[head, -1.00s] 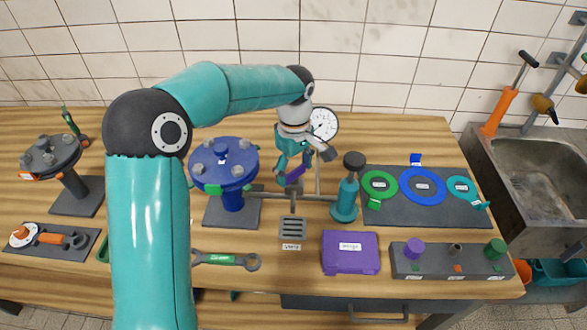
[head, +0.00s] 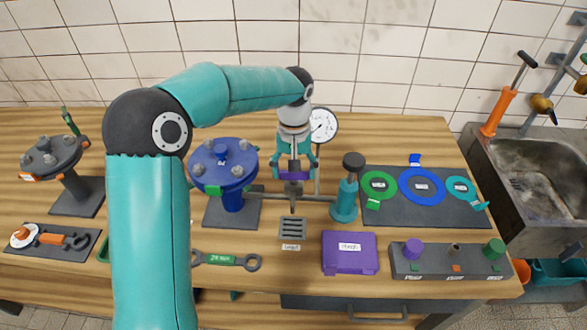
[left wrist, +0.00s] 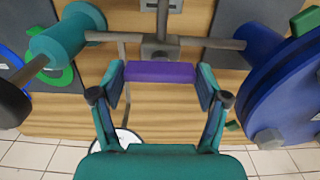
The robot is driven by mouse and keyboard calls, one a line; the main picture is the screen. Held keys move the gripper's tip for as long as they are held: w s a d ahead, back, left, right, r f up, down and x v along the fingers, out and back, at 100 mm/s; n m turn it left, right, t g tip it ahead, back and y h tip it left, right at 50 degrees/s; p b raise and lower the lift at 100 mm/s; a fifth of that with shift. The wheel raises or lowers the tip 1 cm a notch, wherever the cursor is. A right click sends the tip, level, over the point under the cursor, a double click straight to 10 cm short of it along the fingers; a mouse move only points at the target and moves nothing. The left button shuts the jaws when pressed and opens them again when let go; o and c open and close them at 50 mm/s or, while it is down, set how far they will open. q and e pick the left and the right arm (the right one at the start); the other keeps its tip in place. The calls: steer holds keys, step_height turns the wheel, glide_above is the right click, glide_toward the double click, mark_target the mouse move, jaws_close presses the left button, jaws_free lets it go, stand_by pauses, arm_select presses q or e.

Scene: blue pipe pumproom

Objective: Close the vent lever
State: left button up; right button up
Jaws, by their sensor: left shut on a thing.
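The vent lever's purple handle (head: 293,175) sits at the pipe between the blue flanged stand and the teal pump. My left gripper (head: 294,169) reaches down over it from behind and is shut on it. In the left wrist view, the purple handle (left wrist: 160,71) lies crosswise between the two fingertips of my left gripper (left wrist: 160,82). The handle lies roughly in line with the pipe (left wrist: 210,43). The fingers partly hide the lever in the head view. My right gripper is not in view.
A blue flanged stand (head: 225,165) is close on the left and a teal pump (head: 345,200) with a black knob close on the right. A gauge (head: 323,125) stands behind. In front are a grille (head: 292,228) and a purple box (head: 349,254).

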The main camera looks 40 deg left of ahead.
arm_select(q)
steer(key=shift+m, duration=0.4)
steer(key=o, duration=1.2)
steer(key=shift+c, duration=0.2)
steer(key=shift+r, duration=0.1)
step_height(320, 180, up, 12)
steer(key=shift+f, duration=0.2)
